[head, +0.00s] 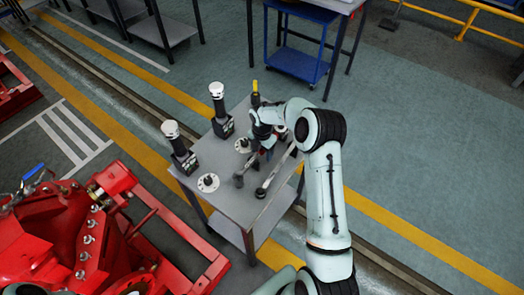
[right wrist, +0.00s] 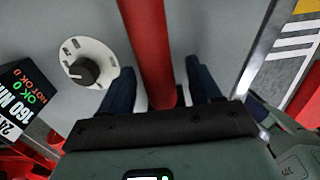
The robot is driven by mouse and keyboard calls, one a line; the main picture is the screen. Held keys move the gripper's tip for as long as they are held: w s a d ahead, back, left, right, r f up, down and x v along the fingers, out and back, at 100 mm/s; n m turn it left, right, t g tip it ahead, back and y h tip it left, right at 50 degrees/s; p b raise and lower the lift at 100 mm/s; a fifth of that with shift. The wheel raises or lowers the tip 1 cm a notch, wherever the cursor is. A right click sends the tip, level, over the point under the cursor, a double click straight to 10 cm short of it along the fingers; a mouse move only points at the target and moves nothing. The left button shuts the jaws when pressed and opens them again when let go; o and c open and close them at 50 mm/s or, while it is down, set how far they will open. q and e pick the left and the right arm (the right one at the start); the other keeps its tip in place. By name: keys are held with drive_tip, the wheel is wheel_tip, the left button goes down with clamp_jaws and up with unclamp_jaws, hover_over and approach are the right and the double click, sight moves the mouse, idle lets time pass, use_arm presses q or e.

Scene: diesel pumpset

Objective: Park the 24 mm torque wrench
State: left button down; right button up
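In the head view my right gripper (head: 268,148) is low over the grey table, partly hidden by my arm. In the right wrist view its two dark blue fingers (right wrist: 160,88) stand apart on either side of a red bar-shaped handle (right wrist: 148,50), with narrow gaps showing. Two wrenches lie on the table in the head view: one with a dark head (head: 239,181), one with a silver shaft (head: 270,181). The gripper covers part of them. A black box with a label reading 24 and 160 Nm (right wrist: 18,105) shows at left in the wrist view. My left gripper is out of view.
The grey table (head: 232,206) also carries two white-topped dark units (head: 217,92) (head: 171,131), round dials (head: 208,183) (head: 243,145) and a yellow-topped black item (head: 255,93). Red machinery (head: 70,235) stands at left. A blue cart (head: 297,62) is behind.

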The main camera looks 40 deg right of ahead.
wheel_tip(320, 180, up, 13)
drive_tip(key=shift+r, duration=0.2)
idle(0.3)
idle(0.5)
